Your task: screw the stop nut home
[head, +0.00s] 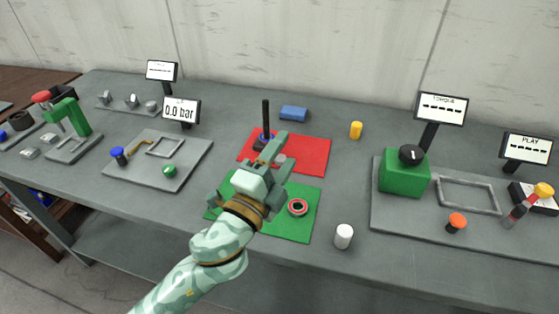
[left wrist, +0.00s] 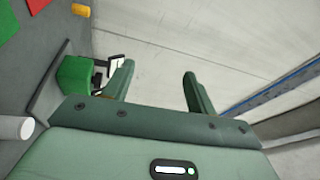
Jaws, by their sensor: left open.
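My left gripper (head: 280,168) is open over the middle of the table, above the seam of the red and green mats. In the left wrist view its two fingers (left wrist: 160,90) stand apart with only wall between them. An upright black rod (head: 266,113) with a dark blue base stands on the red mat (head: 315,155), just behind the gripper; its lower part is partly hidden. A red ring with a dark rim (head: 297,207), perhaps the stop nut, lies on the green mat (head: 295,230), in front and right of the gripper. A small greyish round piece (head: 280,160) shows beside the finger.
A blue block (head: 293,113), a yellow cylinder (head: 356,130) and a white cylinder (head: 344,236) stand around the mats. A grey plate with a green box (head: 404,175) lies right; another plate (head: 185,180) lies left. The table's front edge is near the white cylinder.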

